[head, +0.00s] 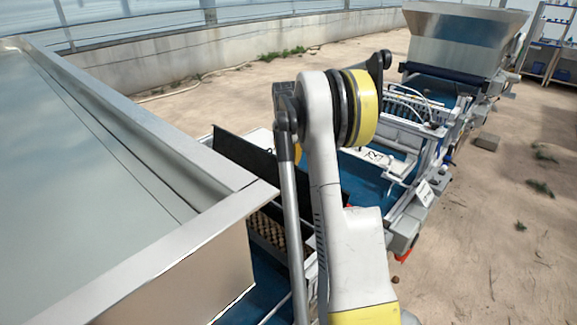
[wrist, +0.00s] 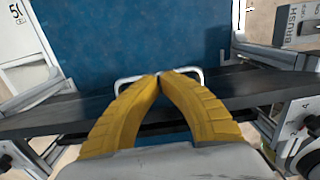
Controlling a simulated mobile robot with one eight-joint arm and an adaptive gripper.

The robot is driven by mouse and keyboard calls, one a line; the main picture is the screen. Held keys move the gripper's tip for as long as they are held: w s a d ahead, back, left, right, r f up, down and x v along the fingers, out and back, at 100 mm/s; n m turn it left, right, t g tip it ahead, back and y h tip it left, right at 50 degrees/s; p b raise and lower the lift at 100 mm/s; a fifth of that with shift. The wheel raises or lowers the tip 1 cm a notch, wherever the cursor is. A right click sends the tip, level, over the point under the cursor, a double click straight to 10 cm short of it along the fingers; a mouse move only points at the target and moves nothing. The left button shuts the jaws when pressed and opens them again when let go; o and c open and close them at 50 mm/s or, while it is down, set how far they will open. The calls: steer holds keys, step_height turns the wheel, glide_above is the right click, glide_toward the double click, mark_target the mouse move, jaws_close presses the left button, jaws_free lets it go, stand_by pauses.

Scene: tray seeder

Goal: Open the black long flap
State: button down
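In the wrist view the long black flap (wrist: 60,117) lies crosswise over the blue belt surface. A pale U-shaped handle (wrist: 193,70) sits at its middle. My gripper (wrist: 161,76) has its two yellow fingers drawn together, with their tips meeting at the handle's crossbar. I cannot tell whether the tips touch the bar or sit over it. The fingers hide the middle of the flap. In the head view a long black panel (head: 240,155) stands tilted behind my arm. I cannot tell whether it is the same flap. My fingertips are not clear there.
The blue belt (wrist: 135,35) runs beyond the flap. A grey panel marked BRUSH (wrist: 295,25) stands at right. In the head view a large metal bin (head: 190,270) fills the left, and a metal hopper (head: 465,40) stands at the back. Sandy floor (head: 490,220) is open at right.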

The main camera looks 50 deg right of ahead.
step_height(320, 180, up, 12)
steer(key=shift+a, duration=0.25)
steer(key=s+a+m+t+h+b, duration=0.1)
steer(key=s+a+m+t+b, duration=0.2)
steer(key=a, duration=0.9)
steer(key=s+a+m+b, duration=0.2)
steer(key=a+m, duration=0.3)
steer(key=a, duration=0.7)
steer(key=s+a+f+m+t+y+b, duration=0.1)
steer(key=s+a+f+m+t+b, duration=0.3)
steer(key=s+a+f+m, duration=0.6)
steer(key=s+a+f+b, duration=0.1)
steer(key=s+a+f, duration=0.2)
steer(key=s+a, duration=0.2)
steer(key=shift+s+a+f, duration=0.25)
steer(key=shift+s+a, duration=0.05)
steer(key=shift+a, duration=0.9)
